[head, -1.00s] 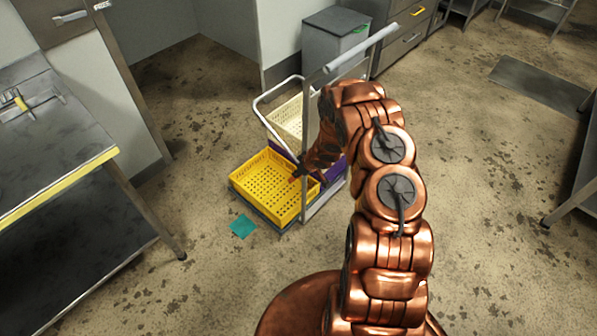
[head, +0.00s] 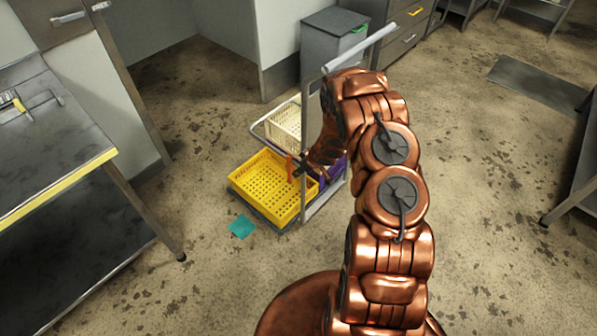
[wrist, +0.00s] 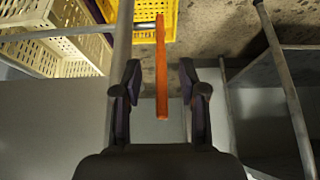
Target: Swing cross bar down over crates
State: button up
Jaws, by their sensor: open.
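The cross bar (head: 252,130) is a grey bent tube on the cart's left side in the head view, slanting low beside the cream crate (head: 284,128) and above the yellow crate (head: 262,187). A purple crate (head: 334,170) is partly hidden behind my arm. My gripper (head: 297,170) is over the yellow crate's right rear corner. In the wrist view, my gripper (wrist: 160,98) is open, with an orange grip (wrist: 162,70) between its fingers and visible gaps on both sides. The grip's far end meets a thin grey tube. The yellow crate (wrist: 140,14) also shows beyond it.
The cart's tall frame has a light push handle (head: 360,48) close to my arm. A steel table (head: 60,150) stands left, a grey bin (head: 334,45) behind. A teal patch (head: 242,227) lies on the floor. The floor in front of the cart is clear.

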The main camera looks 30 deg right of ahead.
jog(key=v, duration=0.8)
jog(key=shift+r, duration=0.2)
jog(key=shift+s, duration=0.1)
dwell(0.3)
